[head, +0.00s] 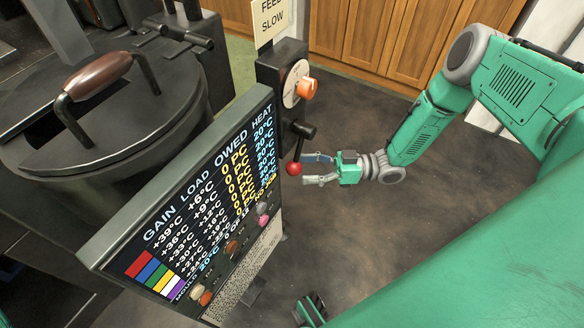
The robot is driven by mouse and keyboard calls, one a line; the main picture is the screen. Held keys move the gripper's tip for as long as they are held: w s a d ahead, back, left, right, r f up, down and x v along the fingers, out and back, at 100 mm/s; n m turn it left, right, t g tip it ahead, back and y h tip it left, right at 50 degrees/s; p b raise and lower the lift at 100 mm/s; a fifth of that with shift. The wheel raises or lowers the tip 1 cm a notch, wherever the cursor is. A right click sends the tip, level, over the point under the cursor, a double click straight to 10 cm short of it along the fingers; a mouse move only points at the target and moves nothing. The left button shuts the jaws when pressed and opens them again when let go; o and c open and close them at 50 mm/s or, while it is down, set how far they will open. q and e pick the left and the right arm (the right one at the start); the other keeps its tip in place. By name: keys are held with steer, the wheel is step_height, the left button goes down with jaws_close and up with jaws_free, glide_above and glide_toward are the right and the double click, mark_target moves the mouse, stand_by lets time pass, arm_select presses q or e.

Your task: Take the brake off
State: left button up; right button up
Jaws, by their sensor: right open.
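A black lever with a red ball end (294,168) hangs from a dark post (268,75) beside the display board; I take it for the brake. The lever points down, its ball at the bottom. My right gripper (312,169) reaches in from the right at the height of the ball. Its two grey fingers are apart and point left toward the ball, with nothing seen between them. Whether a fingertip touches the ball I cannot tell.
An orange knob (307,88) on a pale dial sits above the lever, under a "FEED SLOW" sign (271,18). A large display board (190,205) stands left of it. Behind is a dark lidded pot with a brown handle (98,76). The floor right of the post is clear.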

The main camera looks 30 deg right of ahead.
mark_target(293, 168)
steer(key=shift+x, duration=1.95)
jaws_close()
steer(key=shift+w, duration=0.1)
steer(key=shift+w+d+f+n+h, duration=0.1)
steer(key=shift+w+d+n+h, duration=0.2)
steer(key=shift+d+n, duration=0.15)
steer(key=shift+w+d+f+n+h, duration=0.2)
steer(key=shift+d+n+h, duration=0.1)
steer(key=shift+d+n, duration=0.15)
steer(key=w+d+n+h+p, duration=0.3)
steer(key=d+n+h+p, duration=0.1)
steer(key=d+n, duration=0.1)
steer(key=shift+w+d+r+p, duration=0.3)
steer(key=shift+d, duration=0.25)
